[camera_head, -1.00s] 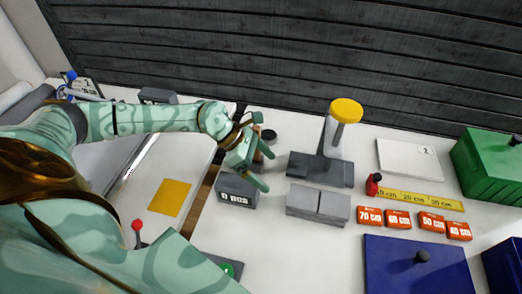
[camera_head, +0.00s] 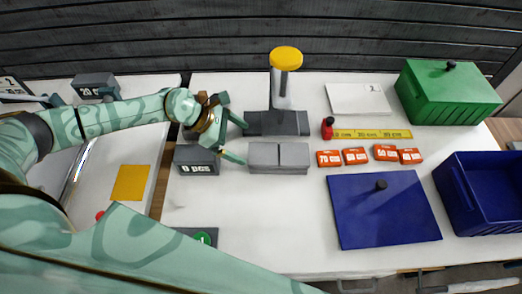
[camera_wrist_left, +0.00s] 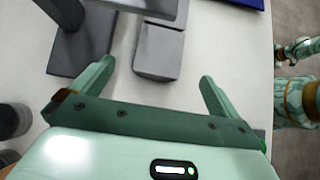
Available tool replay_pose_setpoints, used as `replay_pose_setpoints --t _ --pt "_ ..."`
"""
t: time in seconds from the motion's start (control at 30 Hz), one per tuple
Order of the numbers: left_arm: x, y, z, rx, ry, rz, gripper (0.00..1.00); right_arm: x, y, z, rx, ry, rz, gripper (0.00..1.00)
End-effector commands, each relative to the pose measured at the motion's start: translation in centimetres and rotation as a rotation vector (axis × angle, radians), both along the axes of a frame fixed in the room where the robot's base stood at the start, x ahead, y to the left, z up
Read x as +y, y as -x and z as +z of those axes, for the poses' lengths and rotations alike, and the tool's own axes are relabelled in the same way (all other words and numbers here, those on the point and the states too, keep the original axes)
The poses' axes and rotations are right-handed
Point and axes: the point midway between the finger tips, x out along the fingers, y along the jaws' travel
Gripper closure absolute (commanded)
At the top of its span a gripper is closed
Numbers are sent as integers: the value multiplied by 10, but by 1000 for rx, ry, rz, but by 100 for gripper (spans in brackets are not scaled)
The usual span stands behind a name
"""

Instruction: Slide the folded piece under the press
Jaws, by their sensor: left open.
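The folded piece (camera_head: 279,157) is a flat grey block with a seam across it, lying on the white table just in front of the press. The press (camera_head: 282,90) has a dark grey base, a pale column and a yellow round top. My left gripper (camera_head: 243,143) is open and empty, with its fingers pointing toward the left end of the folded piece and the press base. In the left wrist view, the folded piece (camera_wrist_left: 158,50) shows ahead of and between the open fingers, apart from them. A teal arm part at that view's right edge is probably my right arm; its jaws are unclear.
A "0 pcs" counter box (camera_head: 197,160) stands below my left gripper. Orange cm labels (camera_head: 355,156), a yellow ruler (camera_head: 370,134) and a red-black object (camera_head: 328,128) lie right of the piece. A blue lid (camera_head: 385,215), blue bin (camera_head: 485,195) and green box (camera_head: 445,95) stand farther right.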

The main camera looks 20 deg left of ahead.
Motion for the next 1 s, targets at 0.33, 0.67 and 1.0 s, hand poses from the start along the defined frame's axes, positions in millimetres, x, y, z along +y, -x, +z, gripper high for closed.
replay_pose_setpoints --t 0.33,0.67,1.0 --pt "-46 -17 -50 2 2 1 0 -6 2 -9 5 8 3 64" --pt "-66 -25 -71 -1 0 1 0 -7 3 -14 8 9 2 64" --pt "-67 -26 -71 -1 0 1 6 -7 3 -13 8 9 1 64"
